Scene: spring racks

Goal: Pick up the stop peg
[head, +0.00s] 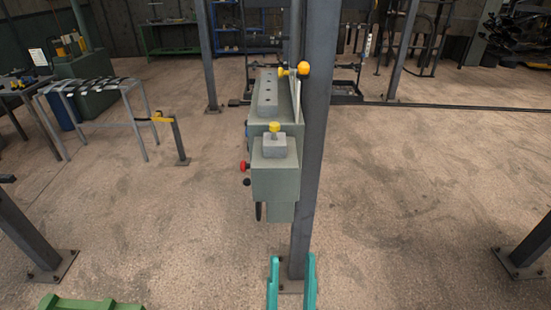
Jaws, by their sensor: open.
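A small yellow-headed peg (274,127), which looks like the stop peg, stands upright on a grey block (274,147) at the near end of a grey-green machine (276,183). A second yellow piece with a round knob (303,68) sticks out sideways higher up, by the dark post. I cannot tell for sure which one is the stop peg. My gripper (292,282) shows as two teal fingers at the bottom edge. It is open and empty, well below and nearer than the peg. Its lower part is cut off by the frame.
A dark steel post (315,150) rises right beside the machine. A red knob (245,166) and a black knob stick out on the machine's left. A rack table (140,115) with a yellow-topped stand (178,140) is at left. Floor to the right is mostly clear.

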